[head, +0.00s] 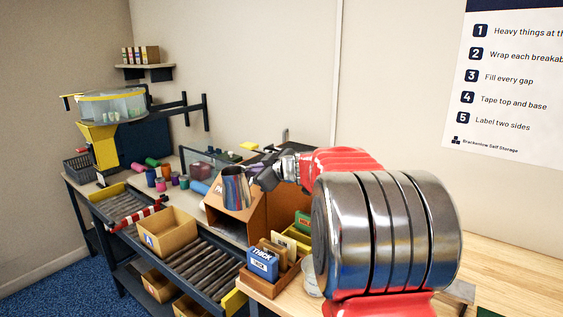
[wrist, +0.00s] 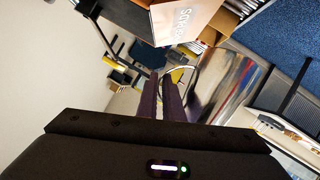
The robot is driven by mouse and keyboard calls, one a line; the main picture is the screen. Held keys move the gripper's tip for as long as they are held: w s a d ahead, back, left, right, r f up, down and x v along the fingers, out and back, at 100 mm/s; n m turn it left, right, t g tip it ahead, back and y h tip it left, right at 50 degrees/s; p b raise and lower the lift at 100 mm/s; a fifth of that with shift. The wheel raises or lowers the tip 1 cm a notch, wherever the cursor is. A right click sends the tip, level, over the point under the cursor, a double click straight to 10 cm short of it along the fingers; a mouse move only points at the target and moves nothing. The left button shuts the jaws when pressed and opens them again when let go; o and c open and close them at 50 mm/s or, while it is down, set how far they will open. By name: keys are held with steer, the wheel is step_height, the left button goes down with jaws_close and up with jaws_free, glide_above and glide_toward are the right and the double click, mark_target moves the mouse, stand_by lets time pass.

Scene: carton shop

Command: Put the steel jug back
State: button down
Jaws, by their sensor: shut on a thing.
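The steel jug (head: 235,188) is a shiny metal vessel, held in the air in front of an open brown carton. My gripper (head: 256,178) is shut on it from the right side. In the wrist view my gripper's two dark fingers (wrist: 162,92) close together at the jug's thin curved handle. The jug's reflective body (wrist: 222,88) fills the area right of the fingers there. The jug looks roughly upright in the head view. Its inside cannot be seen, and the place it belongs is not clear from these views.
The open brown carton (head: 265,211) stands behind the jug. A roller conveyor (head: 200,265) with a carton marked A (head: 165,232) runs at the left. A box labelled THICK (head: 262,262) sits in a tray at the front. Coloured rolls (head: 160,184) lie on the back bench.

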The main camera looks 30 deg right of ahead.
mark_target(227, 189)
steer(key=a+f, duration=0.1)
steer(key=a, duration=0.1)
steer(key=a+f, duration=0.2)
steer(key=a, duration=0.1)
steer(key=w+a+f, duration=0.1)
steer(key=a, duration=0.2)
steer(key=shift+a+f, duration=0.2)
steer(key=shift+a, duration=0.05)
steer(key=s+a+f, duration=0.4)
steer(key=a+f, duration=0.4)
steer(key=s+a+f+m+h, duration=0.1)
steer(key=s+a+f, duration=0.3)
steer(key=a+f, duration=0.4)
steer(key=shift+s+a+f, duration=0.4)
steer(key=shift+f, duration=0.4)
steer(key=shift+s, duration=0.1)
